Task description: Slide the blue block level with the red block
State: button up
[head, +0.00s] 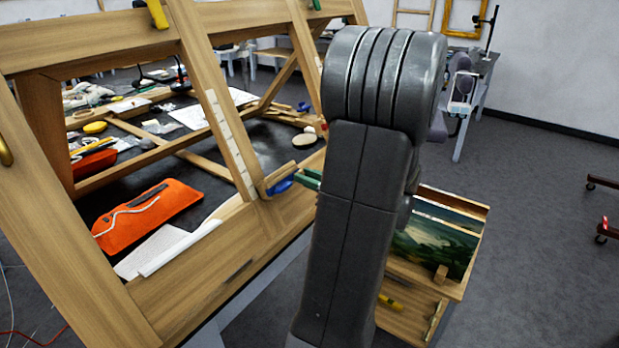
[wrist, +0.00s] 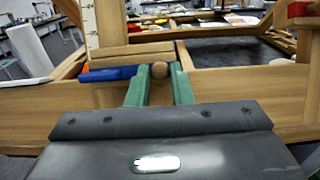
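The blue block (head: 281,184) sits at the foot of a wooden upright on the frame, beside a round wooden knob. In the wrist view the blue block (wrist: 108,74) lies left of my gripper (wrist: 160,72), and the knob (wrist: 159,70) sits between the green fingertips. My gripper also shows in the head view, where the green fingers (head: 311,178) reach to the blue block's right. The fingers are apart around the knob; firm contact is not visible. A red block (wrist: 305,12) is on another wooden upright at the right of the wrist view.
A pale marked strip (head: 231,145) runs up the upright above the blue block. Wooden beams of the large frame (head: 190,293) surround the gripper. An orange pouch (head: 146,213) lies on the dark tabletop behind. A small cabinet with a painting (head: 437,240) stands at right.

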jog(key=shift+r, duration=0.15)
grip_shut()
jog(key=r+p, duration=0.1)
jog(key=a+r+p, duration=0.1)
jog(key=r+p, duration=0.1)
jog(key=w+r+p, duration=0.1)
jog(key=r, duration=0.1)
jog(key=shift+w+a, duration=0.1)
jog(key=shift+a, duration=0.25)
jog(key=shift+w+a+r+p, duration=0.15)
jog(key=shift+a+r+p, duration=0.1)
jog(key=shift+r+p, duration=0.2)
jog(key=shift+f, duration=0.15)
jog(key=o, duration=0.9)
grip_release()
jog(key=shift+d, duration=0.1)
jog(key=b+v, duration=0.2)
jog(key=v, duration=1.1)
jog(key=shift+s+d, duration=0.25)
jog(key=shift+d, duration=0.05)
